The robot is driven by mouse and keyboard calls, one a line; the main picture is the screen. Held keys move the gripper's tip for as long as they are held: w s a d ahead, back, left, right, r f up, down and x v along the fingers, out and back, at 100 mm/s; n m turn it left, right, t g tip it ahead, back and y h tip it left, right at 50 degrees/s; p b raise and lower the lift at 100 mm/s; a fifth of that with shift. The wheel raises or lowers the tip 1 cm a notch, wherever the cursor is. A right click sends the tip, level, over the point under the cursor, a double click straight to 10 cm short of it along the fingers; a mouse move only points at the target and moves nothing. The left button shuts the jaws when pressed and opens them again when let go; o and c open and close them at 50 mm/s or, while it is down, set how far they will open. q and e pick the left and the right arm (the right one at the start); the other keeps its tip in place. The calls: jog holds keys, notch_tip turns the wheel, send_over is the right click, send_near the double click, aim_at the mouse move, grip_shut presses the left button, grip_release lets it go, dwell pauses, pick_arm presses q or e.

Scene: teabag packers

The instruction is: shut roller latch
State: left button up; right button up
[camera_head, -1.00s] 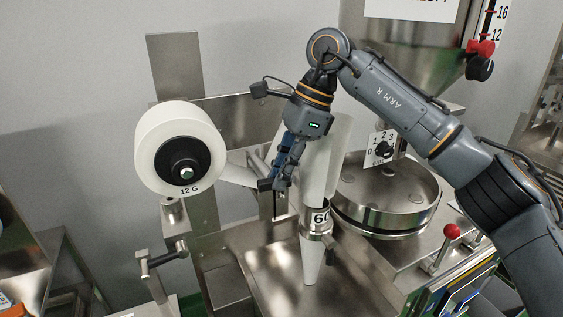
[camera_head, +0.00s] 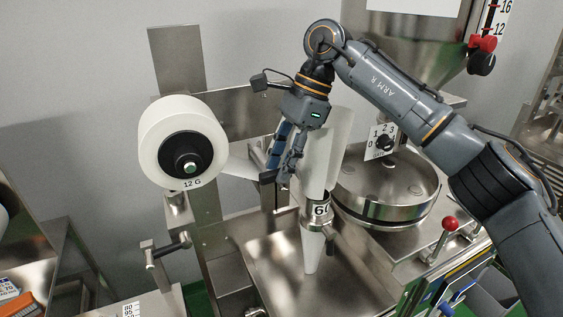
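My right gripper (camera_head: 277,177) points down in front of the film path, between the white film roll (camera_head: 155,130) marked 12 G and the forming tube (camera_head: 313,247) marked 60. Its fingertips are close to a small dark part beside the white film (camera_head: 239,167), where the roller latch may be. The latch itself is not clearly visible behind the fingers, and I cannot tell whether they touch it. The finger gap is too unclear to tell open from shut. My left gripper is out of view.
A round metal disc housing (camera_head: 390,187) stands right of the tube, below a hopper. A red-knobbed lever (camera_head: 449,224) rises at the right. A metal handle (camera_head: 166,250) stands at the lower left. The metal tray (camera_head: 270,268) below the gripper has bare room.

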jog(key=v, duration=1.2)
jog(key=shift+f, duration=0.1)
